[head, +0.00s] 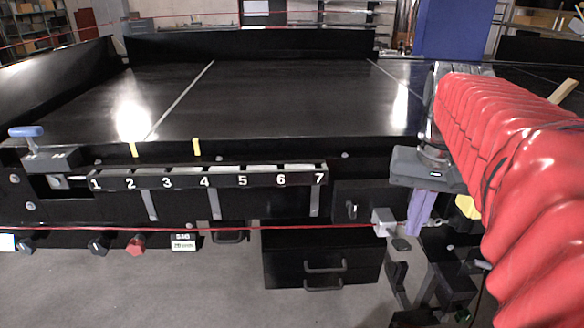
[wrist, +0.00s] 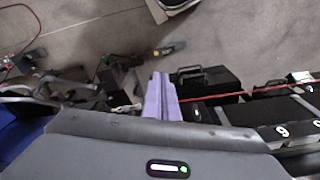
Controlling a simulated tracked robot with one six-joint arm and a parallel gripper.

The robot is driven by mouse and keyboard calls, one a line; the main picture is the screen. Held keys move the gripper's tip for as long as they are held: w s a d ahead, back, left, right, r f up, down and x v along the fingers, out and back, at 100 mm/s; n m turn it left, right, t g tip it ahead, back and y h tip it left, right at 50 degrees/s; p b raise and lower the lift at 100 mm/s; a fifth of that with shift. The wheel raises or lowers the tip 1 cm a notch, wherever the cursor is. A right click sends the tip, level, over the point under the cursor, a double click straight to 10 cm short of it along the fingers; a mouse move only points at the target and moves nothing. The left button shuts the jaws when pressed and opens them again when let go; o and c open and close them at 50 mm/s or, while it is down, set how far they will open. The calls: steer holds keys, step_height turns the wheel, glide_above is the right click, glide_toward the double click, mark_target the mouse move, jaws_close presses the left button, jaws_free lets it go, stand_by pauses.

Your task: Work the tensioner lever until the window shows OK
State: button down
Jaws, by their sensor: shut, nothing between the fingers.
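A lever with a blue handle (head: 26,131) rises from a grey block at the left end of the conveyor's front side. A small box (head: 184,242) with dark lettering hangs below the frame. Its upper line seems to read SAG; the lower line is too small to read. I cannot see OK anywhere. My gripper (head: 420,213) points down at the right, in front of the conveyor, far from the lever. Its purple fingers are shut and empty; they also show in the wrist view (wrist: 160,96). The lever does not show in the wrist view.
A black strip numbered 1 to 7 (head: 222,180) runs along the conveyor's front. A red cord (head: 300,227) stretches below it to a grey box (head: 384,222). A red knob (head: 136,243) hangs lower left. Black drawers (head: 322,262) stand below; grey floor lies clear at front left.

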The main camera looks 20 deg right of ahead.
step_height(320, 180, up, 2)
steer(key=shift+a+r, duration=0.1)
steer(key=shift+r, duration=0.15)
stand_by(0.8)
steer(key=w+a+f+n+t, duration=0.2)
steer(key=a+f, duration=0.4)
steer(key=f, duration=0.1)
steer(key=s+a+f+n+t, duration=0.1)
steer(key=a+f+n, duration=0.1)
steer(key=a, duration=0.5)
steer(key=s+a+f+n+t, duration=0.1)
steer(key=s+a+f+n, duration=0.1)
steer(key=a, duration=0.6)
steer(key=shift+s+a+n+t+y, duration=0.2)
steer(key=shift+n+t+y, duration=0.15)
steer(key=shift+n, duration=0.25)
